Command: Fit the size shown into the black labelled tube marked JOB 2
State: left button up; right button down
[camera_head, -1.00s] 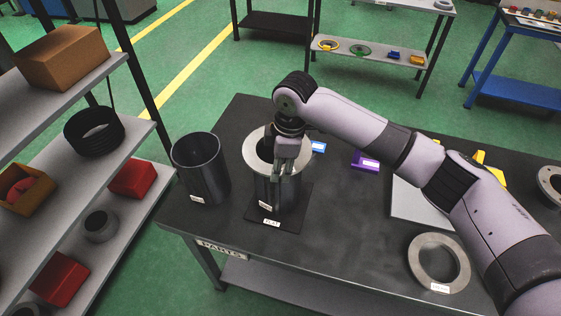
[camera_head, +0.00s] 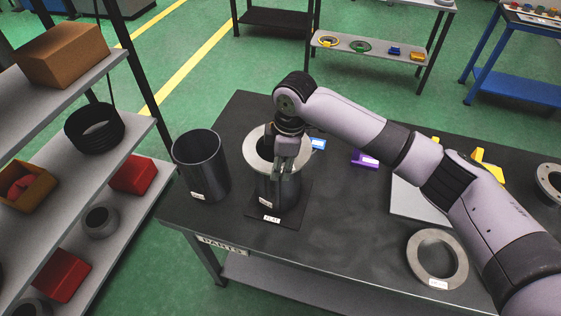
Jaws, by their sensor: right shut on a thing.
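A black tube (camera_head: 268,192) with a white label stands upright on a dark square mat (camera_head: 291,207) whose front label is too small to read surely. A grey flange ring (camera_head: 257,137) sits at its mouth, level as far as I can tell. My right gripper (camera_head: 284,172) points down at the ring's right near side, shut on the flange. Its fingers hide part of the ring. A second black labelled tube (camera_head: 203,170), open and empty-looking, stands to the left. A loose grey flange (camera_head: 437,258) with a label lies at the front right. My left gripper is not in view.
On the table (camera_head: 340,230) are a blue piece (camera_head: 318,144), a purple piece (camera_head: 365,159), a grey plate (camera_head: 411,204) and another flange (camera_head: 550,181). A shelf rack (camera_head: 125,202) with boxes and rings stands close on the left. The front middle is clear.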

jog(key=shift+r+p, duration=0.1)
jog(key=shift+p, duration=0.25)
dwell(0.6)
jog(key=shift+w+f+b, duration=0.1)
jog(key=shift+f+b, duration=0.25)
jog(key=shift+f, duration=0.45)
dwell(0.8)
jog(key=c, duration=1.6)
grip_release()
jog(key=shift+c, duration=0.2)
jog(key=o, duration=0.5)
jog(key=shift+c, duration=0.2)
jog(key=shift+d+r+p, duration=0.2)
jog(key=shift+r+p, duration=0.15)
jog(key=shift+r, duration=0.8)
jog(key=shift+s+d+r, duration=0.15)
jog(key=shift+r, duration=1)
jog(key=shift+s+d+r, duration=0.1)
jog(key=shift+r, duration=1.05)
